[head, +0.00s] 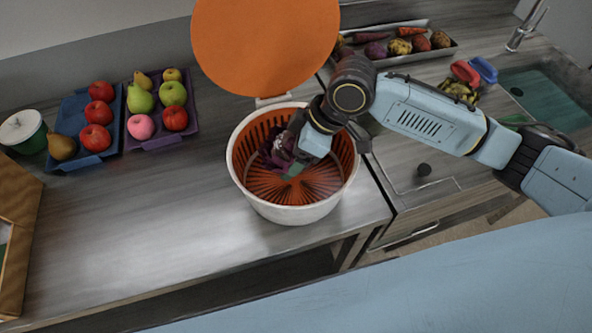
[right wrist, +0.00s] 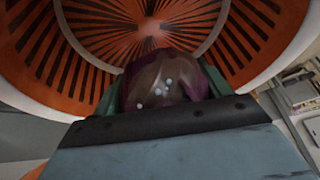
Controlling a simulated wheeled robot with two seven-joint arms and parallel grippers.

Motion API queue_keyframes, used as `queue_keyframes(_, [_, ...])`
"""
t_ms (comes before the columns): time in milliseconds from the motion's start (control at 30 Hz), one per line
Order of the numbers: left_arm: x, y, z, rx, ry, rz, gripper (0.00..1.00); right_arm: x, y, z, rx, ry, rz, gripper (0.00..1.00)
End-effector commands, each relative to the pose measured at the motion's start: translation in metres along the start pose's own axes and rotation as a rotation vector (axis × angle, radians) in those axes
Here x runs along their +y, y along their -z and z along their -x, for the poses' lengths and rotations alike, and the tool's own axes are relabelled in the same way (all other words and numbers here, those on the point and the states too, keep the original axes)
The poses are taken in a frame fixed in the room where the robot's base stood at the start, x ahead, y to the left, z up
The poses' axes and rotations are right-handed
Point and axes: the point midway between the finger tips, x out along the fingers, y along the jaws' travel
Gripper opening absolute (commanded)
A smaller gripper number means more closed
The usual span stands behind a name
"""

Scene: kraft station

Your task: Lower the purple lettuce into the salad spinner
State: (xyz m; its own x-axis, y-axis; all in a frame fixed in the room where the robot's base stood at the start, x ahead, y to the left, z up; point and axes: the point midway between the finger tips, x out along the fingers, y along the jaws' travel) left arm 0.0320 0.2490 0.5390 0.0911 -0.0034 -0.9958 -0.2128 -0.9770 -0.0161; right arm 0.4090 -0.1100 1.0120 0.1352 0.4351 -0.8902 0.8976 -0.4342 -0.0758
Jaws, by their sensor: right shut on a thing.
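The salad spinner (head: 247,187) is a white bowl with a slotted orange basket and stands on the counter. Its round orange lid (head: 265,45) is tipped up at the back. My right gripper (head: 287,165) reaches into the basket from the right, shut on the purple lettuce (head: 277,150). The right wrist view shows the lettuce (right wrist: 165,82) between the green fingers (right wrist: 163,90), with the orange basket (right wrist: 60,50) beyond it. I cannot tell whether the lettuce touches the basket floor. My left gripper is not in view.
A blue tray (head: 64,125) and a purple tray (head: 153,142) of fruit stand left of the spinner. A metal tray (head: 445,50) of vegetables lies behind my right arm. A sink (head: 550,95) is at the right. The counter left of the spinner's front is clear.

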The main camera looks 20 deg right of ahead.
Motion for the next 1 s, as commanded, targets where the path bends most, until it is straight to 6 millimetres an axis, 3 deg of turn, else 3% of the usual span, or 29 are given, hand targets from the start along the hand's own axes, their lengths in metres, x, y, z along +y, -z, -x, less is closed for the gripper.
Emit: queue_keyframes(1000, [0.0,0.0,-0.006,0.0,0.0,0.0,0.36,0.001,-0.007,-0.014,0.0,0.001,0.0,0.51])
